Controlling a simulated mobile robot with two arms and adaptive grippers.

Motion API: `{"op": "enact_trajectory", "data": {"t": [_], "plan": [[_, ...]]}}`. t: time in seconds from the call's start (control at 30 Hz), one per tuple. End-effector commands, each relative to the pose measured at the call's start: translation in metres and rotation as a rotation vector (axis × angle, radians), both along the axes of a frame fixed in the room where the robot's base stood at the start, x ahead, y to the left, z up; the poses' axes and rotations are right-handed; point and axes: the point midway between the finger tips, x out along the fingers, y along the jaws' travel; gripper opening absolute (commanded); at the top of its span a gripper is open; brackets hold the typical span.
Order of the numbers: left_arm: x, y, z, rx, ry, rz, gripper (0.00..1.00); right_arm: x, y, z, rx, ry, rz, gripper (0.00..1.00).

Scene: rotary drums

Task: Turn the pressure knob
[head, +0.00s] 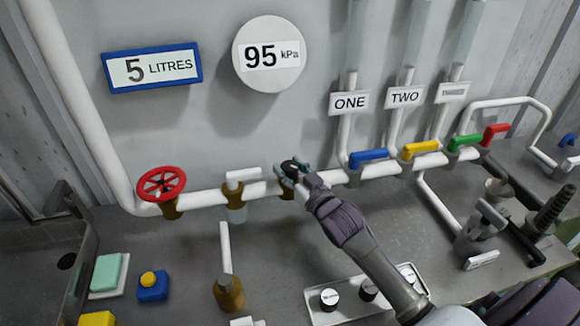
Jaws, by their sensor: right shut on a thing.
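My right gripper (291,173) reaches up from the lower right to the white pipe on the wall. It is shut on a dark knob (290,164) on a brass fitting of that pipe, and its fingers hide much of the knob. A round white gauge (269,54) above reads 95 kPa. My left gripper is not in view.
A red handwheel (161,184) and a white lever valve (243,175) sit left on the pipe. Blue (368,155), yellow (421,148), green and red levers are to the right. A panel with several knobs (329,298) lies below my arm.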

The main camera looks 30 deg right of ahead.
Motion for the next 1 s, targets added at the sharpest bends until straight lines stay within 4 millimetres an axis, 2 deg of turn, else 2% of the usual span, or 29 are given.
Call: {"op": "enact_trajectory", "data": {"t": [0.5,0.97,1.0], "plan": [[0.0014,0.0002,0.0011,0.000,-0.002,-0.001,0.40,0.0003,-0.0003,0.0034,0.007,-0.007,-0.250,0.13],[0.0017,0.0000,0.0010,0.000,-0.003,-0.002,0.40,-0.0001,-0.0011,0.0037,-0.001,-0.004,-0.279,0.13],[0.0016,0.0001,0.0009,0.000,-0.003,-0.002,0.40,-0.0001,-0.0011,0.0038,0.000,-0.004,-0.279,0.53]]}}
